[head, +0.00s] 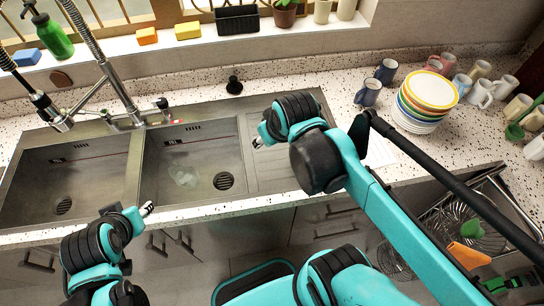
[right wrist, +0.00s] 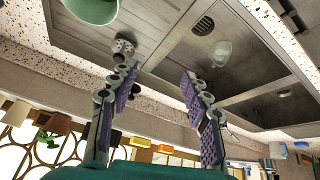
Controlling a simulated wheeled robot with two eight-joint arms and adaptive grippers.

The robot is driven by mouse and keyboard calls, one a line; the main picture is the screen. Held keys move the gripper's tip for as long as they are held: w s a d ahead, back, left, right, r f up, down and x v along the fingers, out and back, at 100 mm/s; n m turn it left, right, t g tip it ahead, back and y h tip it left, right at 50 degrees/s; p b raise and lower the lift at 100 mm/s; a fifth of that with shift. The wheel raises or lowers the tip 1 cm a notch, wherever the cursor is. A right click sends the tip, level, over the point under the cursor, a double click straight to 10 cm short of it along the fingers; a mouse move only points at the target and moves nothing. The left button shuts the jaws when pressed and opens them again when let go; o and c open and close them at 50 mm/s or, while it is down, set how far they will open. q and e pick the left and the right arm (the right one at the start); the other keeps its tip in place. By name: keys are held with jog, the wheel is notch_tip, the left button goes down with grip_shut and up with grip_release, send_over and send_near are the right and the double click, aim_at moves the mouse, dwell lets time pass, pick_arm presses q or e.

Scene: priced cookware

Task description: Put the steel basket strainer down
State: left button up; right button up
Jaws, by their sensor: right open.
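The steel basket strainer (right wrist: 123,47), a small perforated metal cup, shows in the right wrist view. It is at the ribbed steel drainboard (right wrist: 90,45), close to the tip of one finger of my right gripper (right wrist: 157,74). The right gripper is open, with a wide gap between its fingers. I cannot tell whether that finger touches the strainer. In the head view the right gripper (head: 262,138) is over the drainboard (head: 262,172), and I cannot make out the strainer there. My left gripper (head: 146,210) is at the front edge of the sink, its opening unclear.
The middle basin (head: 200,150) holds a clear glass item (head: 184,176). Stacked plates (head: 430,92) and several mugs (head: 367,93) stand at the right.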

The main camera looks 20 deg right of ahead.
jog(key=shift+m+t, duration=0.6)
jog(key=shift+t, duration=0.1)
jog(key=s+f, duration=0.1)
jog(key=s+a+f, duration=0.1)
jog(key=s, duration=0.1)
jog(key=s+f, duration=0.1)
jog(key=shift+s+a, duration=0.2)
jog(key=shift+s, duration=0.05)
notch_tip(320, 180, down, 7)
jog(key=b, duration=0.6)
jog(key=shift+r+b, duration=0.15)
jog(key=shift+b, duration=0.25)
